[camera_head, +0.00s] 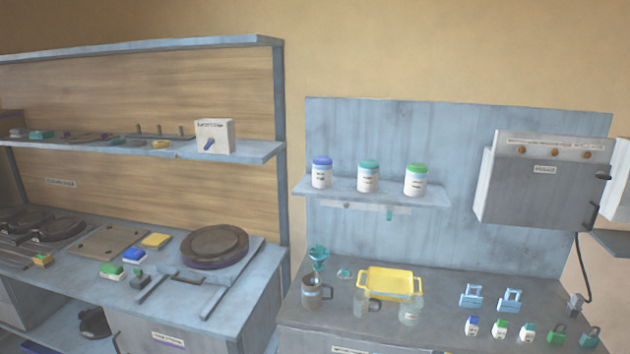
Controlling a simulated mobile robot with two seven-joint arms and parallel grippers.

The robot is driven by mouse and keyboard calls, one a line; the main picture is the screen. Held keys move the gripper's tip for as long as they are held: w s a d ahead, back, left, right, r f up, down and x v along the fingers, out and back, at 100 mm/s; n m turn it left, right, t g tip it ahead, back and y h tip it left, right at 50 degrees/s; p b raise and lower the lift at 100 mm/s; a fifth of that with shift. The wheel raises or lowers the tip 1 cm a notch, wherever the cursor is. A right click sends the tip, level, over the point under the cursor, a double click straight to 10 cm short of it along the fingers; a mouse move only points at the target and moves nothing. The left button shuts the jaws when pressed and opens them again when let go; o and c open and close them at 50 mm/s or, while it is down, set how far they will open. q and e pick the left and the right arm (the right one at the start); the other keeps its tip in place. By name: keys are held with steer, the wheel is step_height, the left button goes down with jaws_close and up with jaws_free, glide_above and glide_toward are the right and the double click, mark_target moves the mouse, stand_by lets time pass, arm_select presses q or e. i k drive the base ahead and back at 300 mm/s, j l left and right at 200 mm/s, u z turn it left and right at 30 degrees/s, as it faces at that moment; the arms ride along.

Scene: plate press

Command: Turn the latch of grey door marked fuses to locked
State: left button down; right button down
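A grey box on the blue back panel at the right has a grey front door (535,195). A small white label (545,169) sits near the top of the door, its print too small to read surely. A dark latch-like piece (603,176) sticks out at the door's right edge, near the top. A dark upright handle (592,213) is lower on the same edge. I cannot tell whether the latch is turned to locked. The door looks shut. Neither of my grippers is in view.
Below the box, a counter (440,323) carries a yellow tray (391,270), jars, a mug (312,292), blue clips, small bottles and padlocks. A shelf (432,198) holds three lidded jars. A cable (581,262) hangs under the box. A second bench (215,318) stands left.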

mark_target(600, 175)
steer(key=z, duration=1.45)
